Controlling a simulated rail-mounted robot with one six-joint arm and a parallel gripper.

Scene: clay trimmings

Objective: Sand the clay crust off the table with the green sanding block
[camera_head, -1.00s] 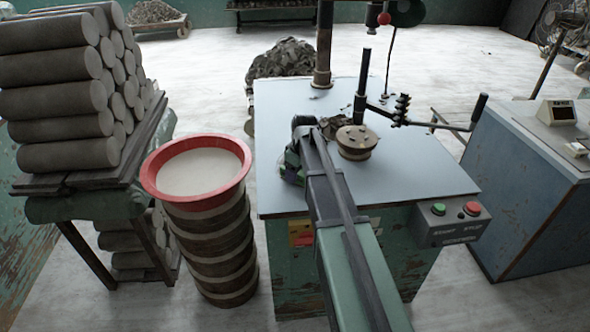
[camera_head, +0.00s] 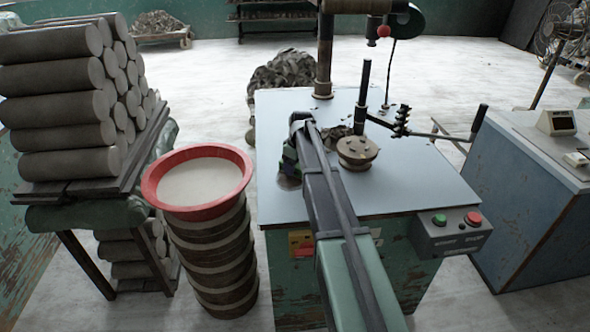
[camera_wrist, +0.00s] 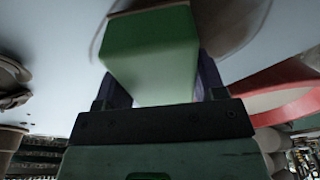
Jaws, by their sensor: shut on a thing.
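My gripper (camera_head: 291,160) is low over the left part of the blue-grey table (camera_head: 410,186). It is shut on the green sanding block (camera_wrist: 150,48), which sits between the two fingers in the wrist view. In the head view my arm hides most of the block. A dull grey-brown patch (camera_wrist: 232,22), which looks like the clay crust, shows on both sides of the block in the wrist view. The block overlaps this patch; whether it presses on the surface I cannot tell.
A round metal wheel head (camera_head: 357,152) and dark clay scraps (camera_head: 336,134) are right of my gripper. A post (camera_head: 325,55) rises at the back. A red-rimmed tub (camera_head: 222,211) stands left of the table, and a button box (camera_head: 452,231) hangs at its front right.

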